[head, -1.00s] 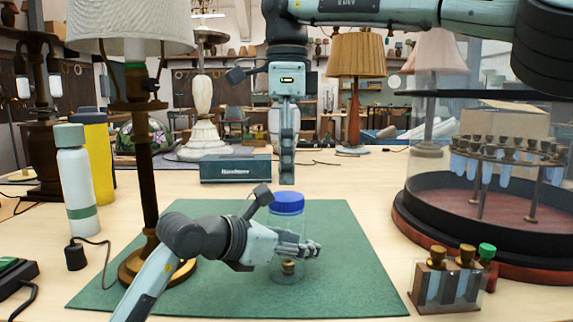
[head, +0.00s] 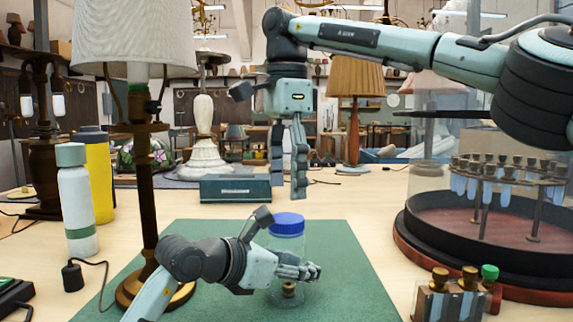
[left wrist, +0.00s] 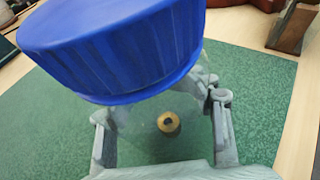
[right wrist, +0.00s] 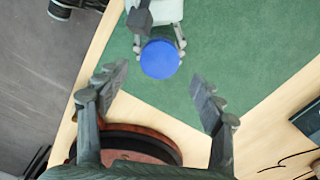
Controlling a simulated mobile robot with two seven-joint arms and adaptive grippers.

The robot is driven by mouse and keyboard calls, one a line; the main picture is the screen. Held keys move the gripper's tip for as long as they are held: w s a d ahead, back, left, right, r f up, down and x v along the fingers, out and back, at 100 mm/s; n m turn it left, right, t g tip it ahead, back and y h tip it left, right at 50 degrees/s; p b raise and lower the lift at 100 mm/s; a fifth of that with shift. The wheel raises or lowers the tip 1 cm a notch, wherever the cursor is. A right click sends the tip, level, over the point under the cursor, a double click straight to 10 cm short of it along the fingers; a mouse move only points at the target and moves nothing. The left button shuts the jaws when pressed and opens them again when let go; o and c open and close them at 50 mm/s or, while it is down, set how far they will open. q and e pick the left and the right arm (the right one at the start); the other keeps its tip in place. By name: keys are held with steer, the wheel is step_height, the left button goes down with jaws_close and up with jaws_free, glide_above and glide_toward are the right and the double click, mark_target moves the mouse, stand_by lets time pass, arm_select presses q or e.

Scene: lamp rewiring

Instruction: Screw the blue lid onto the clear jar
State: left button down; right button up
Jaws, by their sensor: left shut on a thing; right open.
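The clear jar (head: 287,251) stands upright on the green mat (head: 340,262). The blue lid (head: 287,224) sits on top of its mouth; I cannot tell how tightly. A small brass-coloured piece (left wrist: 169,123) shows through the jar's clear wall. My left gripper (head: 298,270) is shut on the jar, its fingers around the body below the lid. In the left wrist view the lid (left wrist: 115,45) fills the upper left. My right gripper (head: 288,165) hangs above and behind the jar, fingers down, open and empty. The right wrist view shows the lid (right wrist: 160,59) beyond its spread fingers (right wrist: 160,95).
A table lamp (head: 145,200) stands left of the jar. A small rack of corked vials (head: 452,295) is at the front right, beside a large round glass case (head: 425,215). A dark teal box (head: 235,188) lies behind the mat. The mat's right side is clear.

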mark_target(287, 218)
arm_select(q)
steer(key=shift+r, duration=0.1)
arm_select(e)
steer(key=shift+f, duration=2.75)
steer(key=c, duration=1.2)
steer(key=m, duration=0.6)
steer(key=o, duration=1.3)
steer(key=shift+c, duration=0.2)
